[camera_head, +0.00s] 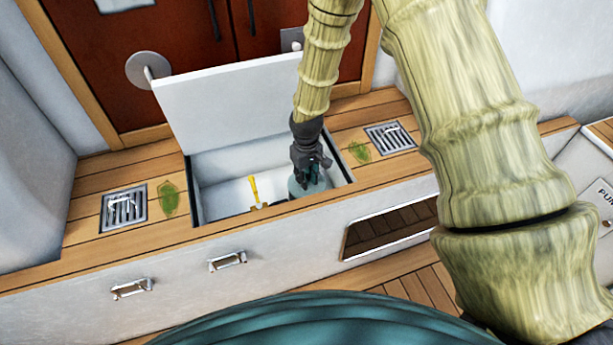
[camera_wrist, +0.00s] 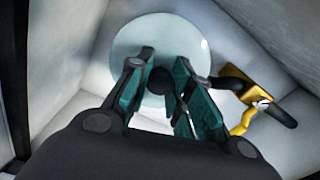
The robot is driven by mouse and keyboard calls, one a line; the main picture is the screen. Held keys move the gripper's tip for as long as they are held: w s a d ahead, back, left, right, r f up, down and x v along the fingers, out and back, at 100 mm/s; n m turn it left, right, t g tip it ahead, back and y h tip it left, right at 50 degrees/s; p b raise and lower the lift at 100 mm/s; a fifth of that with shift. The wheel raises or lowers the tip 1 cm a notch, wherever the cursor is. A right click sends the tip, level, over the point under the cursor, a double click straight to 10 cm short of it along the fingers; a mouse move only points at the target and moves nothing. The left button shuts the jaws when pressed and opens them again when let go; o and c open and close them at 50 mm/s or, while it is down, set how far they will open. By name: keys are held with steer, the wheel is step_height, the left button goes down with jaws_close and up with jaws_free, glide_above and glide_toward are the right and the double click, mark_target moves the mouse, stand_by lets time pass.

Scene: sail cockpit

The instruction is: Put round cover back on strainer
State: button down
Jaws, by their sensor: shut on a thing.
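The round cover (camera_wrist: 150,35) is a pale, glassy disc with a dark knob (camera_wrist: 163,80) at its middle. In the wrist view my gripper (camera_wrist: 165,100) has its teal fingers on both sides of the knob and is shut on it. In the head view my gripper (camera_head: 306,180) reaches down into the right part of the open locker, with the pale teal cover (camera_head: 322,187) at its fingertips. The strainer body is hidden below the cover, and I cannot tell whether the cover touches it.
A yellow valve handle (camera_head: 254,188) stands left of my gripper; its yellow fitting (camera_wrist: 243,85) and black pipe show in the wrist view. The white locker lid (camera_head: 235,105) stands open behind. Locker walls are close around. Deck drains (camera_head: 124,208) and green weed (camera_head: 169,198) lie outside.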

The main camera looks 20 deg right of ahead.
steer(key=shift+p, duration=0.4)
stand_by(0.5)
steer(key=c, duration=0.7)
jaws_free()
steer(key=shift+r, duration=0.15)
steer(key=shift+r+p, duration=3.1)
steer(key=shift+r, duration=0.3)
jaws_close()
